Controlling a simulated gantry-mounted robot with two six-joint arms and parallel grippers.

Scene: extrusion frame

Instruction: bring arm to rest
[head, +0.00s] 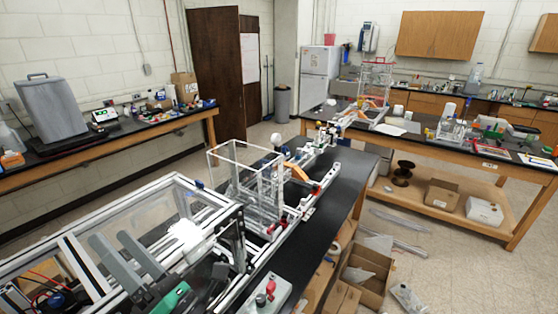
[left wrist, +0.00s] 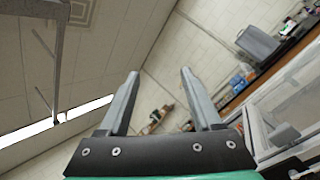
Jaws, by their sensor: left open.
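My left gripper (head: 111,240) is at the lower left of the head view, above or within the near part of the aluminium extrusion frame (head: 190,187); I cannot tell the exact depth. Its two grey fingers are apart with nothing between them, and part of its green body shows below. In the left wrist view the open fingers (left wrist: 159,75) point up toward the wall and ceiling, with clear air between them. The frame with its clear panels also shows at the right edge there. My right gripper is in neither view.
The black bench (head: 335,185) carries the frame, a clear box (head: 248,150) and small parts. A left side bench holds a grey container (head: 50,108). Another table (head: 480,165) stands at the right. Open cardboard boxes (head: 368,268) lie on the floor. A red-knobbed box (head: 265,297) sits near the front.

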